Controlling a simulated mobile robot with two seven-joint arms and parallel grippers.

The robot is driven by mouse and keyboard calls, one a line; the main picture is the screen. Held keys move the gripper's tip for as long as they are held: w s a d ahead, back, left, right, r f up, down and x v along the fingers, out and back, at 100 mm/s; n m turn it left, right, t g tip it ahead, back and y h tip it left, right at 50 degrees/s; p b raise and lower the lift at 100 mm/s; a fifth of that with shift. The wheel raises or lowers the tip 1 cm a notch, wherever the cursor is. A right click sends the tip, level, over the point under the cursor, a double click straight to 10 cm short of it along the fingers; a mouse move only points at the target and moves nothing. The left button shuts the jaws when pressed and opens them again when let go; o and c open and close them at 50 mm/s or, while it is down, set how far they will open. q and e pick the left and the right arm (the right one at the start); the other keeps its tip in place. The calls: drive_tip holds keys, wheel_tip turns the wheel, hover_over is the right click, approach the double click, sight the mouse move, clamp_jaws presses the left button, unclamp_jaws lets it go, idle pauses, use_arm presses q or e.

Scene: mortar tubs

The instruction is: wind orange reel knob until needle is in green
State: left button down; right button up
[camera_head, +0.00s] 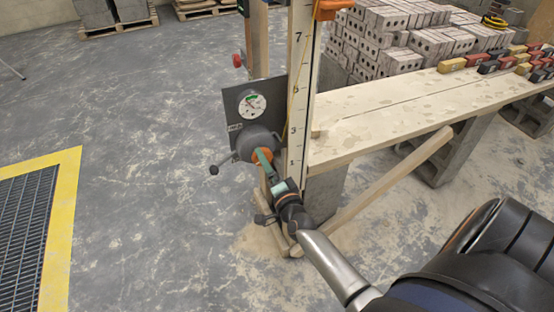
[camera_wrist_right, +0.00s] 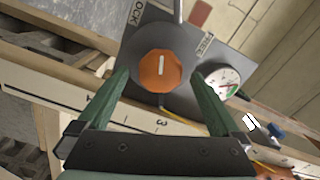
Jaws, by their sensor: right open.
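The orange reel knob (camera_wrist_right: 160,72) is a faceted disc with a white line, on a grey reel housing (camera_head: 256,142). In the wrist view my right gripper (camera_wrist_right: 158,78) is open, with one green finger on each side of the knob and a visible gap at each. In the head view the right gripper (camera_head: 264,160) reaches the knob (camera_head: 267,155) from the lower right and hides part of it. The round white gauge (camera_head: 252,104) sits above the reel on a grey plate. The needle's zone is too small to tell. My left gripper is not in view.
A lever with a dark ball end (camera_head: 214,170) sticks out left of the reel. LOCK and FREE labels show on the plate (camera_wrist_right: 190,40). A numbered upright scale (camera_head: 299,90) stands close to the right. A plank bench (camera_head: 400,115) and a slanted brace (camera_head: 390,180) lie right.

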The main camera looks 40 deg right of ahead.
drive_tip(key=v, duration=1)
drive_tip(key=shift+s, duration=0.35)
